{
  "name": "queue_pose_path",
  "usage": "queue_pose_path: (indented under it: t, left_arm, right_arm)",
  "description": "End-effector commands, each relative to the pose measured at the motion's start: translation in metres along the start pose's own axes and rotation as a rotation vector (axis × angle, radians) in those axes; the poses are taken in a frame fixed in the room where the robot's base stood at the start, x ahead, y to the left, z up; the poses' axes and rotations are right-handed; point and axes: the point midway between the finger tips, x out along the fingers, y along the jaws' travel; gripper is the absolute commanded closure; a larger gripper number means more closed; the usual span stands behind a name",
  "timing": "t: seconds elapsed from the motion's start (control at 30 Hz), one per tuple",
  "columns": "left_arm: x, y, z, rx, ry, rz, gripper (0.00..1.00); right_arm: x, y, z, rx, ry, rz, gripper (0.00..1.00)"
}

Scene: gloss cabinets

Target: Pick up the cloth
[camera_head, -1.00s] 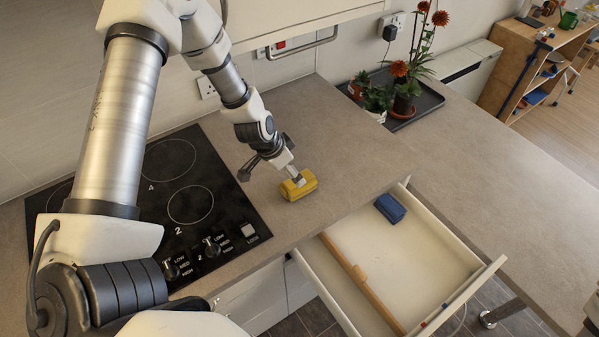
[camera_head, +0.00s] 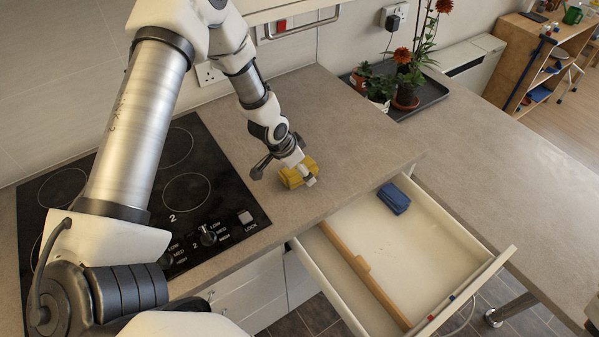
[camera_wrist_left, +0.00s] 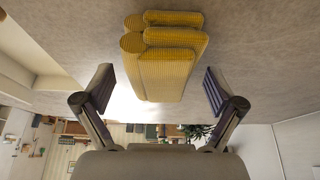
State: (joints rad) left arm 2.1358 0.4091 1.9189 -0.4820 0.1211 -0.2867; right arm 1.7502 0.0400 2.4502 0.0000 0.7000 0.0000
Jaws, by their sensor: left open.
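A yellow ribbed cloth (camera_head: 291,178), folded into a thick bundle, lies on the grey-brown countertop right of the hob. My left gripper (camera_head: 286,173) is open at the cloth, one finger on its left and the other at its right front, partly covering it. In the left wrist view the cloth (camera_wrist_left: 165,70) lies between the two spread fingers of the gripper (camera_wrist_left: 158,90), with a gap on each side and its near end level with them. I see no contact. My right gripper is not in view.
The black hob (camera_head: 225,190) is at left. Potted plants stand on a dark tray (camera_head: 425,98) behind.

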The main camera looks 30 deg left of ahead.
Motion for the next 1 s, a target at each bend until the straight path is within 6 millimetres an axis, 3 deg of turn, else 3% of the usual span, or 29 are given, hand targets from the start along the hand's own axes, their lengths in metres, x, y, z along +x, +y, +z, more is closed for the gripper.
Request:
queue_pose_path:
  t: [0.4,0.47,0.6,0.73,0.77,1.0]
  left_arm:
    - [0.0027,0.0,0.0012,0.0,0.0,0.0,0.06]
    - [0.0027,0.0,0.0012,0.0,0.0,0.0,0.24]
    - [0.0027,0.0,0.0012,0.0,0.0,0.0,0.7]
    - [0.0028,0.0001,0.0013,0.0,0.0,0.0,0.7]
    - [0.0028,0.0001,0.0013,0.0,0.0,0.0,0.76]
    - [0.0005,0.0002,0.0006,0.0,-0.001,0.0,0.76]
  right_arm:
    - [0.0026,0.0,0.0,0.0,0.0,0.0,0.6]
    - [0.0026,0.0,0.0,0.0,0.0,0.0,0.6]
    - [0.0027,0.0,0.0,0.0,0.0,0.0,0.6]
    - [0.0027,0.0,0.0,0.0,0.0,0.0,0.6]
    - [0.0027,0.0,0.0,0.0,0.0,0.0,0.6]
    - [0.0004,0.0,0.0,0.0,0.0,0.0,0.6]
